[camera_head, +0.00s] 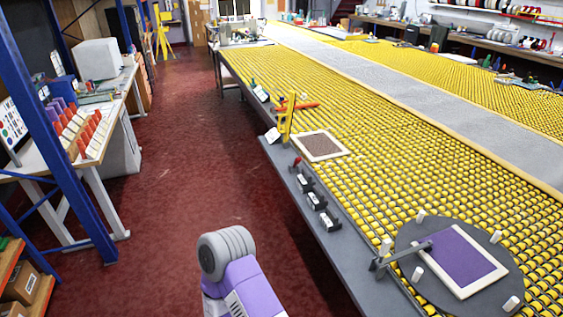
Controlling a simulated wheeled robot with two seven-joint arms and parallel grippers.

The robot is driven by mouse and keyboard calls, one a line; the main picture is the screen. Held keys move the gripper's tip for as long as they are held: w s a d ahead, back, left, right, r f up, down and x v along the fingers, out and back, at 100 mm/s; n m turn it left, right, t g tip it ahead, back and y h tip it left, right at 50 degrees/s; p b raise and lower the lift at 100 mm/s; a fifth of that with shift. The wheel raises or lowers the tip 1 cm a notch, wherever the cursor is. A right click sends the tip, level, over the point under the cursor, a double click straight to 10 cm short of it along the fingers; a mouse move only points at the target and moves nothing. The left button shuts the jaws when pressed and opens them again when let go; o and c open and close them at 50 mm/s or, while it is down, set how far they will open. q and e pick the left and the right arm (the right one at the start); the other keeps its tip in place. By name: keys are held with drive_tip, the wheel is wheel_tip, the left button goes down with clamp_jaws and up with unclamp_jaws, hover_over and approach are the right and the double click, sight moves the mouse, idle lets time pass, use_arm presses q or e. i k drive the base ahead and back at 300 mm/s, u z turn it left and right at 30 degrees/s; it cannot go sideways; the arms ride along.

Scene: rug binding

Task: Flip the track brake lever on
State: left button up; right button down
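Which part is the track brake lever cannot be told for sure. A small lever with a red tip (297,162) stands on the grey side rail (338,246) of the roller table, beside several small black-and-white fixtures (317,200). Farther back, an orange-red bar (300,106) lies by a yellow upright post (286,122). Whether any lever is on or off is too small to read. A purple and grey link of one of my arms shows at the bottom centre, over the floor left of the rail. Neither of my grippers is in view.
The long table of yellow rollers (385,150) fills the right side. A dark round turntable (408,234) with a purple framed mat (462,254) sits at its near end. A blue rack (85,205) and white workbench (75,160) stand left. The red floor (180,150) between is clear.

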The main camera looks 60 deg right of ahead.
sight(298, 160)
drive_tip(key=z, duration=0.4)
drive_tip(key=i, duration=1.7)
drive_tip(key=z, duration=1.75)
drive_tip(key=i, duration=0.95)
drive_tip(key=z, duration=0.95)
drive_tip(key=k, duration=0.5)
drive_tip(key=u, duration=0.9)
drive_tip(key=i, duration=0.6)
drive_tip(key=z, duration=0.85)
